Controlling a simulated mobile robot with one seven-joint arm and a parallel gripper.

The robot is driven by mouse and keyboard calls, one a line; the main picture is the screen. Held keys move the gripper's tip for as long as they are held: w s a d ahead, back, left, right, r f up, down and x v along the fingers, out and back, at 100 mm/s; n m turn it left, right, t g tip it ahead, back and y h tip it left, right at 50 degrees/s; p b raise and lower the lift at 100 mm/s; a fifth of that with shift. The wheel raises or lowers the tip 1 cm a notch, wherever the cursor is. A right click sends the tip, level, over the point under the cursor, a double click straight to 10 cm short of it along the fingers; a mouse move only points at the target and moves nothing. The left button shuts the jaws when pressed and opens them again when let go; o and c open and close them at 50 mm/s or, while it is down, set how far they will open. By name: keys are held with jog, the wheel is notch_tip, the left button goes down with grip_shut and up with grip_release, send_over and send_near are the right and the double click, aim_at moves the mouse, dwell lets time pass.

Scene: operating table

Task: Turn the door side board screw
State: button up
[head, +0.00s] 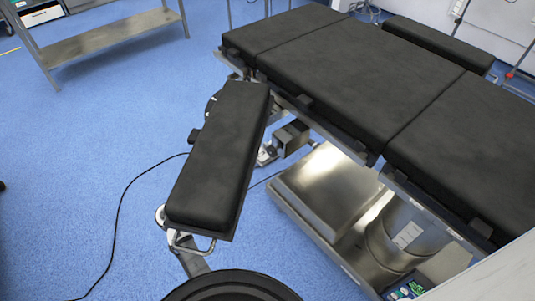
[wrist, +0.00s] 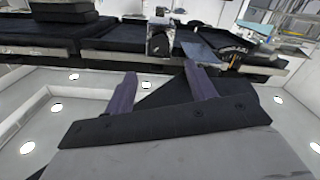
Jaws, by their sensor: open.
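A black padded side board (head: 220,155) sticks out at an angle from the near side of the operating table (head: 350,70). A metal clamp (head: 266,155) shows beside the board near the table rail. A bent metal handle (head: 192,246) hangs under the board's outer end. I cannot tell which fitting is the screw. In the wrist view, my gripper (wrist: 160,70) is open, its two dark fingers apart with nothing held between them. A dark block-like fitting (wrist: 159,42) on the table edge appears beyond the fingers. My gripper is not visible in the head view.
A metal shelf rack (head: 110,40) stands at the upper left. The table's metal base (head: 325,190) and column (head: 385,245) stand below the pads.

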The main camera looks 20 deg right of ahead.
aim_at(270, 153)
jog(key=p+x, duration=0.2)
jog(key=x, duration=1)
jog(key=shift+p, duration=0.4)
jog(key=shift+f, duration=0.1)
jog(key=c, duration=1)
jog(key=n, duration=0.4)
jog(key=shift+n, duration=2.5)
jog(key=shift+p, duration=0.3)
